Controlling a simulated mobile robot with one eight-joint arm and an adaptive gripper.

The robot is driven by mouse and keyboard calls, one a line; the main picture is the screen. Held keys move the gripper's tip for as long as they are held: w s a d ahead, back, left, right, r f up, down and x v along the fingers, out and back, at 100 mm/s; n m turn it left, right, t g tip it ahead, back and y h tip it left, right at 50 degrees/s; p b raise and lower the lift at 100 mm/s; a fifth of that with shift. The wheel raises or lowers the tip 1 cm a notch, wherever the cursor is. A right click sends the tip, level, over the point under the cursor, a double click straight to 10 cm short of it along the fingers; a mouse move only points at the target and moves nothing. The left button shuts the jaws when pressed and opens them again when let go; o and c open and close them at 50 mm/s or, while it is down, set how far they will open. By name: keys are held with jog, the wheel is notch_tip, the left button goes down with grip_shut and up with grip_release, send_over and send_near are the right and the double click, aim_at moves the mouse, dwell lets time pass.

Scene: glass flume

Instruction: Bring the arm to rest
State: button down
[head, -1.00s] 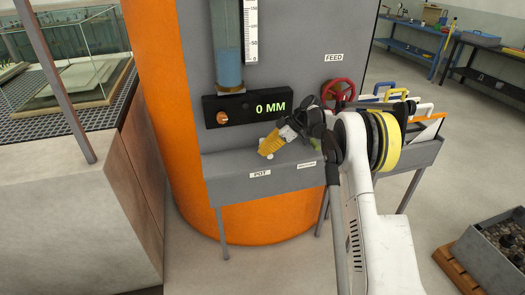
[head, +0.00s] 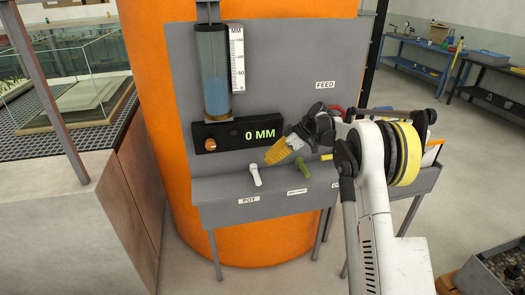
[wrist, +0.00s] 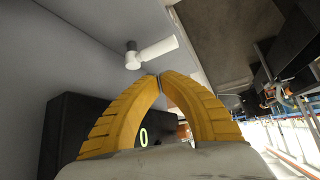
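My gripper (head: 268,160) has yellow fingers and hangs in front of the grey panel, just below the "0 MM" display (head: 240,138). In the wrist view its two fingertips (wrist: 160,75) meet with nothing seen between them. A white lever (head: 254,175) stands on the ledge above the POT label, to the lower left of the fingertips. The same lever shows just beyond the fingertips in the wrist view (wrist: 152,51), with a gap between. A green lever (head: 303,169) stands to its right. My arm is bent, its white links at the right of the head view.
A blue-filled clear tube (head: 215,75) with a scale is on the panel (head: 290,60). A red handwheel (head: 337,109) below FEED is mostly hidden by my arm. A glass flume (head: 85,85) stands left, a crate (head: 500,270) lower right. Open floor lies at right.

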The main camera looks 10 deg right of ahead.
jog(key=s+a+r+m+t+h+b, duration=0.15)
jog(key=s+r+m, duration=0.25)
jog(key=s+r, duration=0.45)
jog(key=s+a+r+m+h+b, duration=0.1)
jog(key=s+a+r+m+h, duration=0.3)
jog(key=s, duration=0.8)
jog(key=s+d+f+m+t+h, duration=0.1)
jog(key=s+f+m, duration=0.2)
jog(key=s, duration=0.8)
jog(key=s+d+f+m+t+h+b, duration=0.1)
jog(key=s+d+f+m, duration=0.1)
jog(key=s, duration=1)
jog(key=shift+f+m+t, duration=0.35)
jog(key=shift+f+m, duration=0.15)
jog(key=shift+f, duration=0.2)
jog(key=shift+h, duration=0.25)
